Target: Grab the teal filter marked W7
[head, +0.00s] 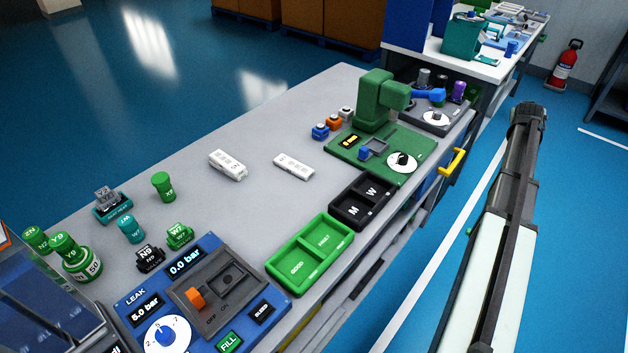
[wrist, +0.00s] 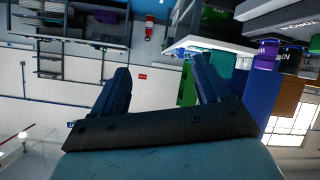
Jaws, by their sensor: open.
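A teal filter (head: 131,229) stands on the grey bench at the left in the head view; its label appears to read W7, turned upside down. A green block (head: 180,236) just right of it is also marked W7. A teal holder (head: 113,207) with a grey marked piece on it is behind the teal filter. My gripper (wrist: 160,66) shows in the wrist view with its two fingers apart and nothing between them. It is away from the filter, which is not in the wrist view.
Near the filter stand a green cylinder marked X (head: 163,186), a black N9 piece (head: 149,258) and several green pieces at the far left. A blue leak tester (head: 150,305) is in front. Green trays (head: 310,253) and black trays (head: 362,202) line the front edge. The bench middle is mostly clear.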

